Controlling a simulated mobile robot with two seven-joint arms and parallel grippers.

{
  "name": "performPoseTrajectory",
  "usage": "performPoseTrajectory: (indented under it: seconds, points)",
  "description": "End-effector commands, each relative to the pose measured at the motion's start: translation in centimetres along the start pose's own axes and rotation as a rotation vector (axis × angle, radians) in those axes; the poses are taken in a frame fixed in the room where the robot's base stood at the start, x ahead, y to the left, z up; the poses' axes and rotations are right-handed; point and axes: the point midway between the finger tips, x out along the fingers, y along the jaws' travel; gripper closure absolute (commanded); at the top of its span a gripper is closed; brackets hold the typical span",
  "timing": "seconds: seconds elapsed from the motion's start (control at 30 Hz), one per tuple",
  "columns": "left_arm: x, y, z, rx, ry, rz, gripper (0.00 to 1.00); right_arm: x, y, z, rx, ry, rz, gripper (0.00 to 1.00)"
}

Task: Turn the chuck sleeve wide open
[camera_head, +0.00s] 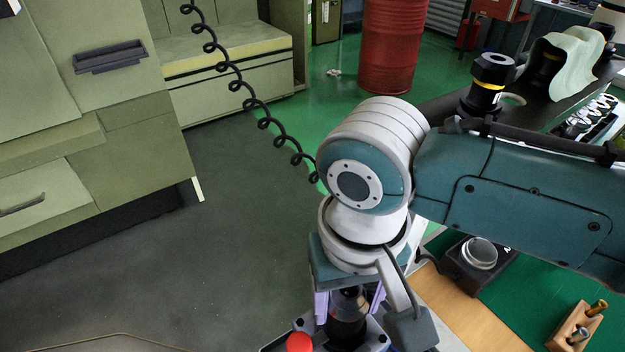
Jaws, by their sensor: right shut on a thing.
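My right gripper (348,303) points down at the bottom centre of the head view, below my wrist. Its purple fingers stand on either side of a dark round piece (347,322), which looks like the chuck sleeve. The gripper is shut on it. My wrist hides the upper part of this piece, and the picture's bottom edge cuts off what lies below. I cannot tell how far the sleeve is turned. My left gripper is not in view.
A red knob (299,342) is close to the left of the dark piece. On the right are a wooden block with metal pins (577,328), a dark box with a round metal top (480,254) and a black tool holder with a yellow ring (487,85). Green-grey cabinets (90,130) stand left.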

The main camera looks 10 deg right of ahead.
Motion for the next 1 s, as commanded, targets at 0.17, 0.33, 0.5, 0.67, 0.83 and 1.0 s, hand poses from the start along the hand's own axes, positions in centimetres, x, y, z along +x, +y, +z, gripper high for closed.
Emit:
performPoseTrajectory:
  seconds: [0.17,0.33,0.5,0.67,0.83,1.0]
  points:
    - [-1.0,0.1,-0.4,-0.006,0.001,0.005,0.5,-0.2,0.1,0.1,-0.114,-0.003,0.001,0.94]
    - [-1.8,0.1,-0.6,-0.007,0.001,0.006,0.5,-0.3,0.1,0.1,-0.265,-0.004,0.0,0.94]
    - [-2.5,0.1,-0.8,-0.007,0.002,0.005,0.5,-0.2,0.1,0.1,-0.426,-0.003,0.0,0.94]
    - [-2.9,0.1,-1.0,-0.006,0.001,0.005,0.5,-0.1,0.1,0.0,-0.565,-0.002,0.0,0.94]
    - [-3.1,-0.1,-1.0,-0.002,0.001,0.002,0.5,-0.1,0.1,0.0,-0.692,-0.002,0.0,0.94]
    - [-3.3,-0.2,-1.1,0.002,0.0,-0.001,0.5,-0.1,0.1,0.0,-0.784,-0.001,-0.001,0.94]
